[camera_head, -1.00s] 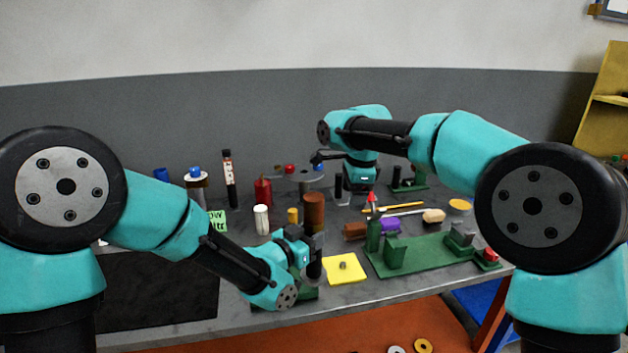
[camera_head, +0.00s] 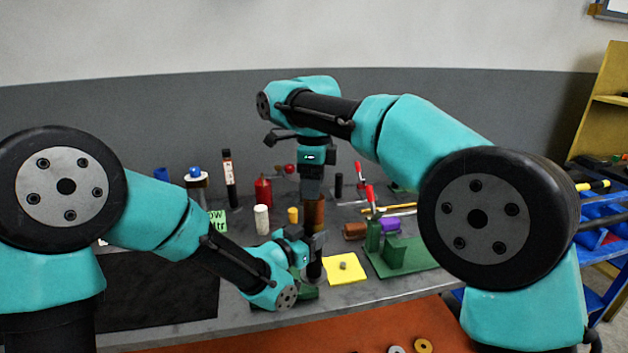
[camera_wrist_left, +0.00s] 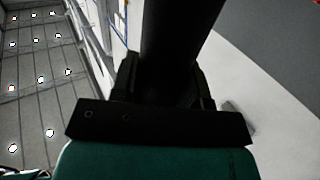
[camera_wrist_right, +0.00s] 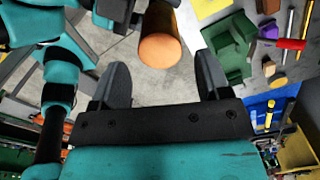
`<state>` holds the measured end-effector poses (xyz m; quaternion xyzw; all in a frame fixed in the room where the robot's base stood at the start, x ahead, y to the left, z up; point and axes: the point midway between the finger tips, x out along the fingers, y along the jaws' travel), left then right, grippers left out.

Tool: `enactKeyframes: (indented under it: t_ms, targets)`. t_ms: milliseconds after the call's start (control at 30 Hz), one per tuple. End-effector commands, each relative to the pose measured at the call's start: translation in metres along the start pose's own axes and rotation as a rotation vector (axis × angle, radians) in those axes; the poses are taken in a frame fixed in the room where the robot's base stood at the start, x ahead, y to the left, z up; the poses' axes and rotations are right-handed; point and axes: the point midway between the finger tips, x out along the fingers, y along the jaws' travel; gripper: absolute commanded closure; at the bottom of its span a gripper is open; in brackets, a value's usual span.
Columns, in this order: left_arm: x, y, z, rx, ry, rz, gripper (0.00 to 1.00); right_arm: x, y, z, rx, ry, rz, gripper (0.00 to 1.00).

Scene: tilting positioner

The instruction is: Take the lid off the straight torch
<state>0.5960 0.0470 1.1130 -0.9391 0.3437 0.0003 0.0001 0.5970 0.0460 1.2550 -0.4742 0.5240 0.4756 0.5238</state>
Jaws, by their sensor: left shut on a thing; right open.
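The straight torch stands upright in the head view, with a brown cylindrical upper part (camera_head: 315,215), which looks like its lid, above a black lower body (camera_head: 314,268). My left gripper (camera_head: 314,246) is shut on the black body, which also fills the space between its jaws in the left wrist view (camera_wrist_left: 178,45). My right gripper (camera_head: 312,194) is open and points down at the brown top, partly hiding it. In the right wrist view the round brown end (camera_wrist_right: 160,50) shows between and just beyond the open fingers (camera_wrist_right: 162,78).
A yellow pad (camera_head: 336,272) with a small grey piece lies right of the torch. A green fixture (camera_head: 410,258) and red-tipped tools stand farther right. A white cylinder (camera_head: 261,220), a small yellow cylinder (camera_head: 293,215) and a red bottle (camera_head: 264,190) stand to the left and behind.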

Motion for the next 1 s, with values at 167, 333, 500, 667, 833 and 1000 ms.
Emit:
enactKeyframes:
  t_ms: [167,333,500,667,833,1000]
  targets:
    - [0.000,0.000,-0.001,0.001,0.003,0.000,1.00,0.016,0.000,-0.001,-0.001,0.001,0.002,0.30]
    - [0.000,0.000,-0.001,0.001,0.003,0.000,1.00,0.039,0.000,-0.001,-0.002,0.001,0.002,0.30]
    - [0.000,0.000,-0.001,0.001,0.003,0.000,1.00,0.062,0.000,-0.001,-0.001,0.001,0.002,0.30]
    - [0.000,0.000,-0.001,0.001,0.003,0.000,1.00,0.074,0.000,-0.001,-0.001,0.000,0.001,0.30]
    - [0.000,0.000,-0.001,0.001,0.003,0.000,1.00,0.077,0.000,0.000,-0.001,-0.001,0.001,0.30]
    - [0.000,0.000,-0.001,0.001,0.003,0.000,1.00,0.077,0.000,0.000,-0.001,-0.001,0.001,0.31]
